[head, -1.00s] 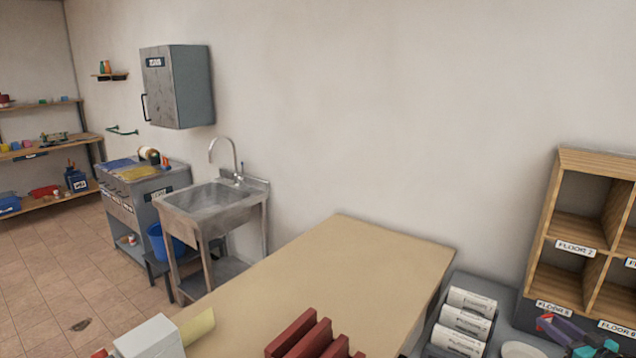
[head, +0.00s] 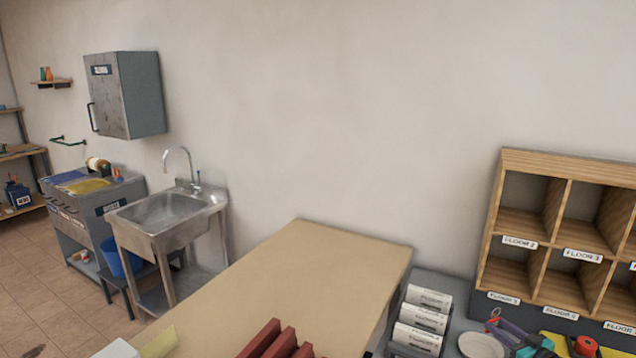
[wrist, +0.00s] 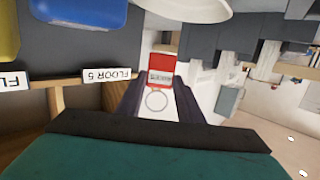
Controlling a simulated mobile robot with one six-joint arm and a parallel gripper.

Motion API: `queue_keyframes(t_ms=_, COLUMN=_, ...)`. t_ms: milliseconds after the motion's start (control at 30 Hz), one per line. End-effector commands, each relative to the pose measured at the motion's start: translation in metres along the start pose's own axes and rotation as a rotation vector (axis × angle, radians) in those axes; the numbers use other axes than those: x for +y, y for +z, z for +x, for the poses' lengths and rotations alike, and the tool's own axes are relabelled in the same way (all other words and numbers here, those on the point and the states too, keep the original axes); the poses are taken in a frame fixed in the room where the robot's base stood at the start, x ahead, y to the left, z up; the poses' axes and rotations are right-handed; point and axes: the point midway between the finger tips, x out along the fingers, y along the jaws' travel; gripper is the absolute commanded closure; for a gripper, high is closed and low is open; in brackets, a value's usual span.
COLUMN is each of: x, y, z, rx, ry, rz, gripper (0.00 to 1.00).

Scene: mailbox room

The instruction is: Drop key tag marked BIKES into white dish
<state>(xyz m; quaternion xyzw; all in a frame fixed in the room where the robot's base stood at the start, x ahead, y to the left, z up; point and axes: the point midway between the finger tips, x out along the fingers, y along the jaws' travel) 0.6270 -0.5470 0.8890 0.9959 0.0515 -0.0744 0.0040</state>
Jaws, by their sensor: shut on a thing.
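My gripper (wrist: 160,82) is shut on a red key tag (wrist: 162,62) with a pale label and a metal ring below it in the wrist view; its lettering is too small to read surely. In the head view my gripper (head: 499,328), purple-grey and teal, shows at the lower right, with a bit of the red tag (head: 493,316) at its tips. The white dish (head: 481,346) lies on the grey counter just left of and below the gripper in the picture. The dish (wrist: 180,8) is cut off at the top of the wrist view.
A yellow item (head: 575,344) and a red roll (head: 586,346) are at right.

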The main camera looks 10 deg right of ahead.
Motion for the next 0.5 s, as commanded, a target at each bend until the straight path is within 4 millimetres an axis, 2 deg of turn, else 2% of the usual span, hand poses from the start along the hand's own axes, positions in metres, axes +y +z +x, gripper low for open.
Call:
queue_keyframes(t_ms=433, x=0.0003, y=0.0060, z=0.0002, rx=0.000, ry=0.001, rz=0.000, gripper=0.88)
queue_keyframes(t_ms=467, x=0.0003, y=0.0060, z=0.0002, rx=0.000, ry=0.001, rz=0.000, gripper=0.65)
queue_keyframes(t_ms=500, x=0.0004, y=0.0059, z=0.0001, rx=0.000, ry=0.001, rz=0.000, gripper=0.58)
